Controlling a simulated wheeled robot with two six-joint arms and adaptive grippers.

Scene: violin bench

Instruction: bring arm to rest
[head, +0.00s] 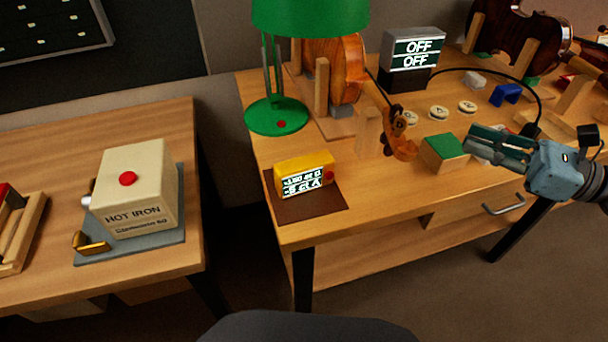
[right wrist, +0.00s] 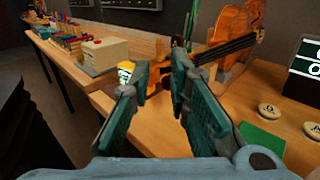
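My right gripper (head: 474,143) comes in from the right edge in the head view, over the right part of the bench. In the right wrist view its two fingers (right wrist: 160,68) stand apart with nothing between them. The green-topped block (head: 444,150) is just left of the fingertips in the head view; I cannot tell the exact height between them. It also shows at the lower right of the wrist view (right wrist: 262,143). My left gripper is in neither view.
The violin bench (head: 400,190) holds a green lamp (head: 277,116), a yellow display box (head: 304,175), a standing violin (head: 340,70), an OFF sign box (head: 412,55) and several round labelled discs. A hot iron box (head: 137,190) stands on the left table. A floor gap separates both tables.

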